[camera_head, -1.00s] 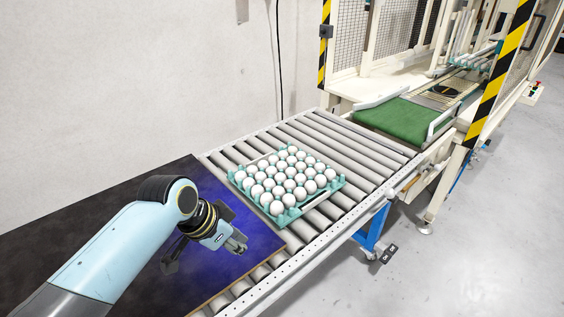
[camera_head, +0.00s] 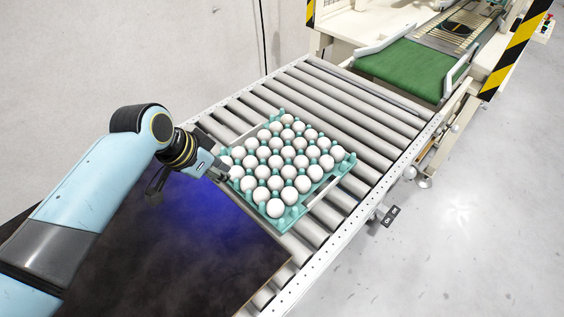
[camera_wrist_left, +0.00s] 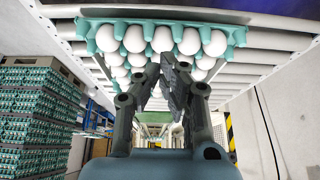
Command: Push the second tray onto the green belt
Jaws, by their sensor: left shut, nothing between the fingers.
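One teal tray of white eggs (camera_head: 334,180) lies on the grey roller conveyor, with bare rollers between it and the green belt (camera_head: 414,68) at the upper right. My left gripper (camera_head: 222,172) is shut and empty at the tray's near-left edge. It is touching or very close to the tray; the head view does not settle which. In the left wrist view my left gripper (camera_wrist_left: 174,88) shows its fingers together, in front of the tray's edge (camera_wrist_left: 85,27) and a row of eggs. My right gripper is not in view.
The roller conveyor (camera_head: 375,132) runs up to the green belt between low side rails. A dark table (camera_head: 150,255) adjoins its near end. Tall stacks of teal trays (camera_wrist_left: 38,115) stand at the left in the left wrist view. A striped post (camera_head: 517,55) stands right of the belt.

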